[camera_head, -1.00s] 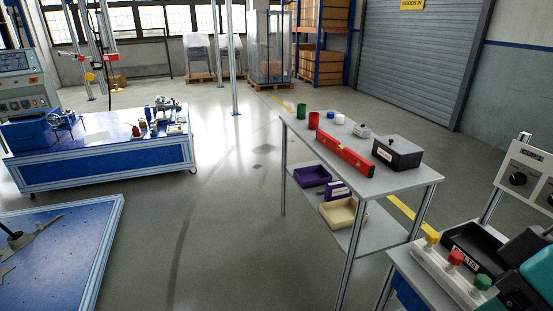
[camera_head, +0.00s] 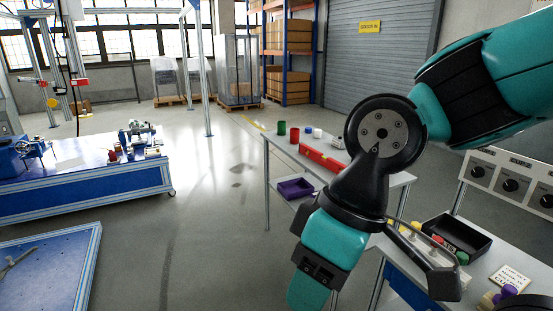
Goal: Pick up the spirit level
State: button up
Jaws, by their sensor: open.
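The spirit level (camera_head: 322,158) is a long red bar lying on the grey top of the narrow workbench (camera_head: 282,150). Its left part shows just left of my arm, and its near right end meets the arm's outline in the picture. My arm reaches down across the right half of the view, in front of the bench. My gripper (camera_head: 438,278) shows partly at the arm's lower end, near the right-hand table. It is open, holds nothing that I can see, and is apart from the spirit level. Its other fingertip is not clear.
A green cup (camera_head: 281,128), a red cup (camera_head: 294,135) and a white-and-blue item (camera_head: 317,132) stand behind the level. A purple bin (camera_head: 296,188) sits on the lower shelf. A black tray (camera_head: 458,238) lies on the right table. The floor left of the bench is clear.

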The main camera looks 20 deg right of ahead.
aim_at(324, 161)
jog(key=u, duration=0.6)
jog(key=i, duration=2.5)
jog(key=z, duration=1.45)
jog(key=i, duration=0.85)
jog(key=z, duration=0.9)
